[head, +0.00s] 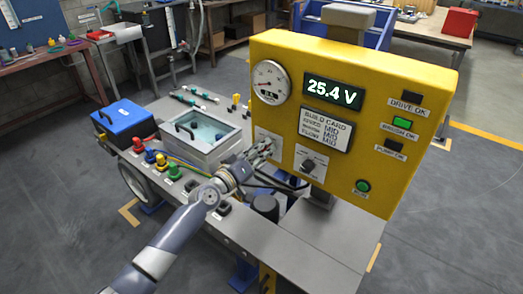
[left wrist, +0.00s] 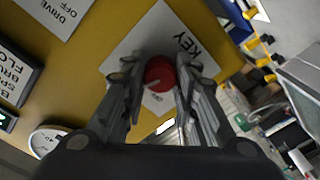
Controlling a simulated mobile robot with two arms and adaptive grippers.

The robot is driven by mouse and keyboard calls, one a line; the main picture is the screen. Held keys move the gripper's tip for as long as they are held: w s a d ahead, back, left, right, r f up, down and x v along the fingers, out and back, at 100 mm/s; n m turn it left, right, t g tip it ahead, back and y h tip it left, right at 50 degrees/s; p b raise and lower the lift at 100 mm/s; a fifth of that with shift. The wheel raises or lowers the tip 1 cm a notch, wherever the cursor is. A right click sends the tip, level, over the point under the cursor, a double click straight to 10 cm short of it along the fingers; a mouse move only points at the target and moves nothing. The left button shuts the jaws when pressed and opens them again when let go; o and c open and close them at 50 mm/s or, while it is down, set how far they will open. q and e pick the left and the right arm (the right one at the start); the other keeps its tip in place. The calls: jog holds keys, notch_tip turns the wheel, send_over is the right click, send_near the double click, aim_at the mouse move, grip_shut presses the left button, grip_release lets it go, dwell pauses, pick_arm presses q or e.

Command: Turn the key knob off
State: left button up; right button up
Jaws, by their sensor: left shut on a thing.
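The red round key knob (left wrist: 159,73) sits on a white plate (left wrist: 150,38) marked KEY on the yellow panel. My left gripper (head: 262,152) reaches the panel's lower left, and its fingers stand on both sides of the knob in the left wrist view, shut on it. A pale pointer mark on the knob aims down-left in that view. Small lettering below the knob is partly hidden and hard to read. My right gripper is not in view.
The yellow panel (head: 405,105) carries a gauge (head: 270,82), a display (head: 333,91) reading 25.4 V, a black dial (head: 309,165) and a lit green lamp (head: 402,123). A clear-lidded tank (head: 200,130) and a blue box (head: 122,117) stand left on the bench.

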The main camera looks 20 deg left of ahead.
pick_arm(q)
jog(key=shift+f+n, duration=0.1)
jog(key=shift+n, duration=4.6)
jog(key=o, duration=1.1)
jog(key=shift+s, duration=0.1)
jog(key=v, duration=1.1)
jog(key=shift+s+a, duration=0.15)
jog(key=shift+s, duration=0.25)
